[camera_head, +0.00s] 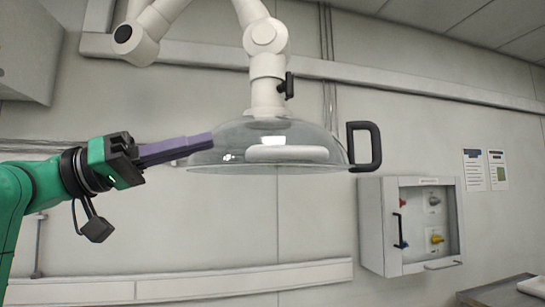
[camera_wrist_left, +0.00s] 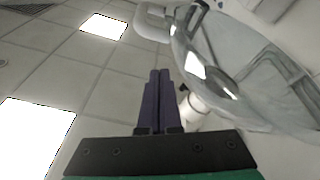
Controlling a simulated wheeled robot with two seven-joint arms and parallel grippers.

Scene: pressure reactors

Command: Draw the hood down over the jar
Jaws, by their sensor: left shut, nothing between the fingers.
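The hood (camera_head: 315,136) is a clear, shallow dome hanging from a white jointed arm (camera_head: 267,75) in the head view. A dark D-shaped handle (camera_head: 376,147) sticks out from its right rim. A pale bar (camera_head: 287,154) shows at the dome's lower middle. My left gripper (camera_head: 211,141) has its purple fingers together and empty, pointing right, with the tips overlapping the hood's left side in the picture. Contact cannot be told. In the left wrist view the shut fingers (camera_wrist_left: 159,76) point up beside the hood (camera_wrist_left: 265,88). The jar and my right gripper are not in view.
A wall cabinet (camera_head: 372,225) with a clear window and coloured knobs is at the right. A pale rail (camera_head: 210,283) runs low along the wall. A dark surface (camera_head: 490,291) shows at the bottom right. The space directly below the hood looks clear.

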